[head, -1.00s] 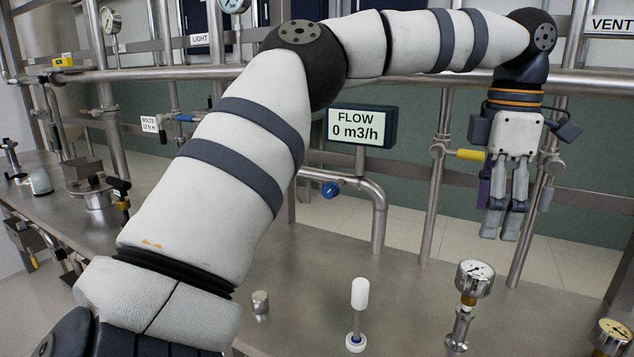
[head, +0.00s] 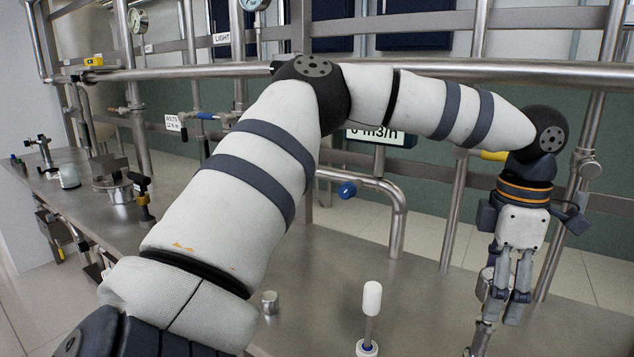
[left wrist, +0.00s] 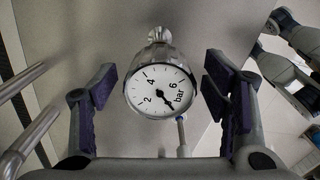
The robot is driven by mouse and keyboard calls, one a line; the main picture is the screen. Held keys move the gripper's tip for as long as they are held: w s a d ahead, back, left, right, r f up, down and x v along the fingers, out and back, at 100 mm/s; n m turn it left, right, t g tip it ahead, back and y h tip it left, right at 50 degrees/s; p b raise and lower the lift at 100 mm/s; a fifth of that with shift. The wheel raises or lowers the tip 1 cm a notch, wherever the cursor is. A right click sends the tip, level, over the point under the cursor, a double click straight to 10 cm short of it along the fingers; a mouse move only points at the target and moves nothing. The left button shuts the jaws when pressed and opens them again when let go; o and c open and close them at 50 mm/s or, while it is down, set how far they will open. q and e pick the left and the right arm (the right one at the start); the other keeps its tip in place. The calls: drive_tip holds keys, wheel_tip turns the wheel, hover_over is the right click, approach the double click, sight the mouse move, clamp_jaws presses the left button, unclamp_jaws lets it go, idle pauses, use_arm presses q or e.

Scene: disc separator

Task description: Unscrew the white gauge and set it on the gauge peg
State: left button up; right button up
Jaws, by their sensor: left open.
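The white gauge (left wrist: 155,90) is a round white dial in a steel case, marked in bar, seen face-on in the left wrist view. It sits between the two finger pads of my left gripper (left wrist: 160,84), which is open, with a gap on each side. In the head view my left gripper (head: 507,308) points down at the right, in front of the gauge (head: 484,284), and hides most of it. The gauge's steel stem (head: 479,338) shows below. A thin upright post with a white top (head: 372,298) stands on the bench to the left. My right gripper is not in view.
The steel bench (head: 325,270) is mostly clear around the post. A short metal cylinder (head: 269,302) stands left of it. Behind are a bent pipe with a blue knob (head: 347,190) and a horizontal rail (head: 430,66). My arm partly covers the flow display (head: 393,137).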

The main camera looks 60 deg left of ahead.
use_arm(q)
drive_tip(key=shift+c, duration=0.3)
clamp_jaws()
drive_tip(key=shift+r, duration=0.15)
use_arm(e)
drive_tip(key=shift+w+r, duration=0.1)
